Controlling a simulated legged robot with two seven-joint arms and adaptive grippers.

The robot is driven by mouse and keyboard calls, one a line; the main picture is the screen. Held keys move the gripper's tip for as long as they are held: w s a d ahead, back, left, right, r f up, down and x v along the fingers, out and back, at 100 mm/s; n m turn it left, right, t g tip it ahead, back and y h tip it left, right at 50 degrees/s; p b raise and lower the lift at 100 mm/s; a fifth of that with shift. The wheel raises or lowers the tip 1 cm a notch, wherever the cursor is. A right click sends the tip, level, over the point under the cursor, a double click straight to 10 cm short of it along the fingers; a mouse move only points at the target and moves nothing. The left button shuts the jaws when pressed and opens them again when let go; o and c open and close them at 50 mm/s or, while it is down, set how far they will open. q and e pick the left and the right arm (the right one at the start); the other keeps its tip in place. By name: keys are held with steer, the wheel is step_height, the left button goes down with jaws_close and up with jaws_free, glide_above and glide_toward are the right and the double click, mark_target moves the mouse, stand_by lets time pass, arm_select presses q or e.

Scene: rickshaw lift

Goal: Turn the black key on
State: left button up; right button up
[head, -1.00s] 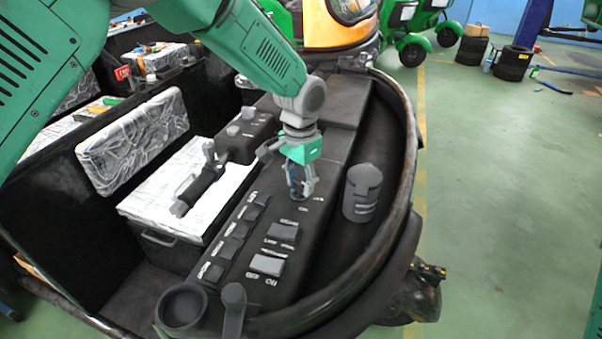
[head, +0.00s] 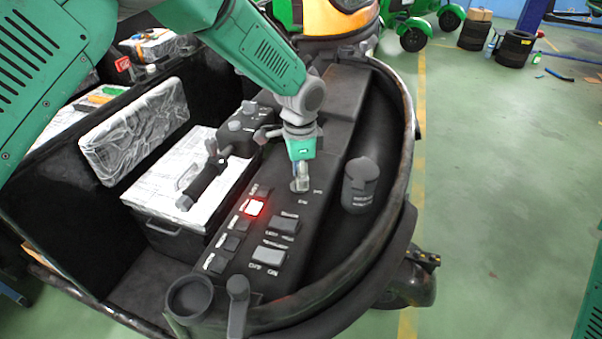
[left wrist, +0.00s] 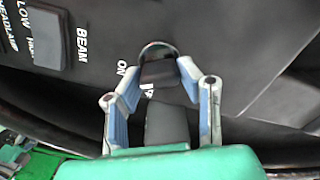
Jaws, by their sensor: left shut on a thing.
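The black key (left wrist: 158,73) stands in its silver-rimmed switch on the black console. In the left wrist view it lies between the fingertips of my left gripper (left wrist: 160,82). The gripper's pads close on its sides. White "ON" lettering (left wrist: 123,77) is beside the switch. In the head view my left gripper (head: 300,184) points down at the switch and hides most of the key.
A red-lit switch (head: 254,207) glows in the console's left row. A dark lever (head: 203,185) and a black canister (head: 360,186) flank the gripper.

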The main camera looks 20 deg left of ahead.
stand_by(0.4)
arm_select(q)
steer(key=o, duration=1.1)
steer(key=shift+o, duration=0.2)
step_height(320, 180, up, 12)
steer(key=shift+w, duration=0.15)
